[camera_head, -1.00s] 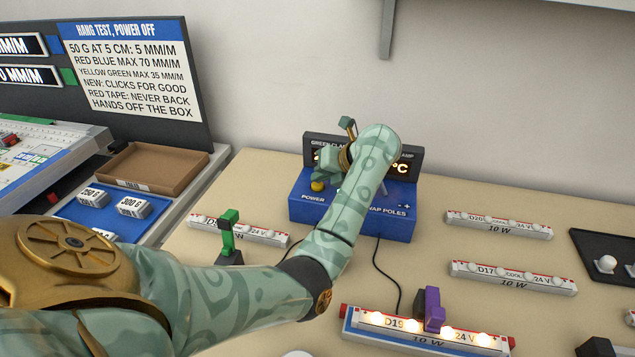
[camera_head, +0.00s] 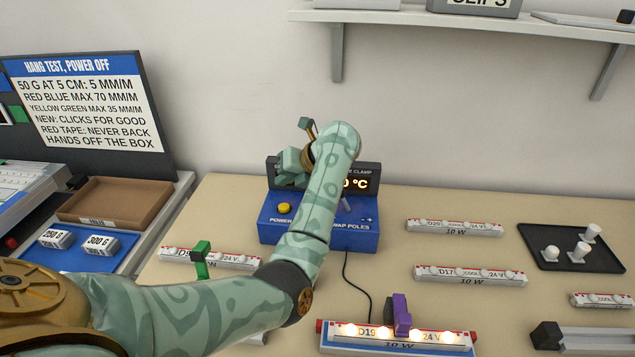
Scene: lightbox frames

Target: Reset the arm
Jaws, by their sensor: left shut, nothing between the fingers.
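My left arm comes in from the left and bends up in front of the blue power box. My left gripper (camera_head: 290,168) is shut and empty, held above the left part of the box, in front of its dark display panel. Its fingertips are hard to make out. The blue power box (camera_head: 268,235) has a yellow knob (camera_head: 284,208) by the word POWER, just below the gripper. My forearm hides the middle of the box and part of the display. My right gripper is not in view.
A lit strip D19 (camera_head: 450,348) with a purple clamp (camera_head: 402,315) lies in front. A green clamp (camera_head: 201,262) stands at another strip (camera_head: 228,261) on the left. More strips and a black tray (camera_head: 560,262) lie right. A shelf (camera_head: 470,24) hangs above.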

